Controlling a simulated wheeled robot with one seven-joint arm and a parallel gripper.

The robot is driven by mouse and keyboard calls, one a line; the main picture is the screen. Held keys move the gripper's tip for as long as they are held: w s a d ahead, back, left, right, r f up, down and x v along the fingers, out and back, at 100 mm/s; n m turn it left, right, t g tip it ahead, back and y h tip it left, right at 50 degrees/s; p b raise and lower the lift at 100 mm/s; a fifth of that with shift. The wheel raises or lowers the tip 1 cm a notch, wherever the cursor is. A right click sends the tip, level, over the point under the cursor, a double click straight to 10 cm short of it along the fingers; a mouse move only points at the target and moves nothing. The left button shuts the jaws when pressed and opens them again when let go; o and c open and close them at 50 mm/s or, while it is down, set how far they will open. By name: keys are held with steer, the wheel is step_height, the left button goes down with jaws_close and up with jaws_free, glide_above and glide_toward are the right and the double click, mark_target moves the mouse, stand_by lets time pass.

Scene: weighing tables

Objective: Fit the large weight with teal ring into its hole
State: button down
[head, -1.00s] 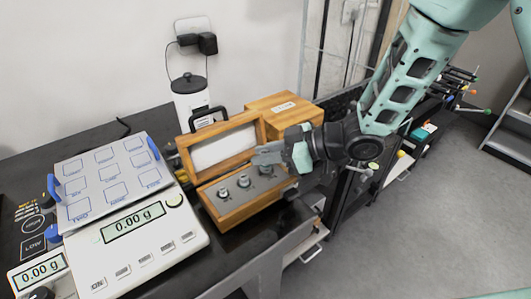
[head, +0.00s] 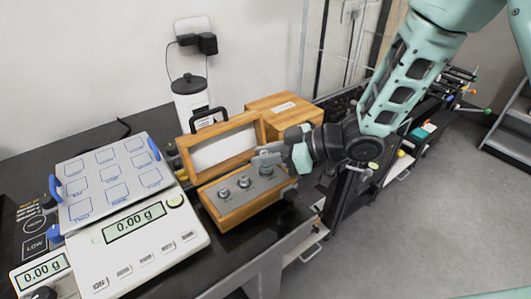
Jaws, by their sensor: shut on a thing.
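The open wooden weight box (head: 240,208) stands on the dark table, with its lid raised at the back. Its grey insert holds small metal weights in a row: a left weight (head: 224,193), a middle weight (head: 244,181), and a metal piece (head: 265,170) just under my fingertips. My gripper (head: 262,158) reaches in from the right, low over the right part of the insert. It is shut on the large weight, which the fingers mostly hide. I cannot make out a teal ring or the weight's hole, nor whether the weight is seated.
A white scale (head: 190,247) reading 0.00 g stands left of the box, with a blue-handled weight tray (head: 107,180) beside it. A closed wooden box (head: 284,110) and a white bottle (head: 191,100) stand behind. The raised lid (head: 222,148) is close behind my fingers.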

steer(key=shift+f, duration=0.1)
stand_by(0.3)
steer(key=shift+f+b, duration=0.95)
steer(key=shift+f, duration=0.45)
steer(key=c, duration=1.2)
jaws_free()
steer(key=shift+o, duration=0.2)
steer(key=shift+d, duration=0.15)
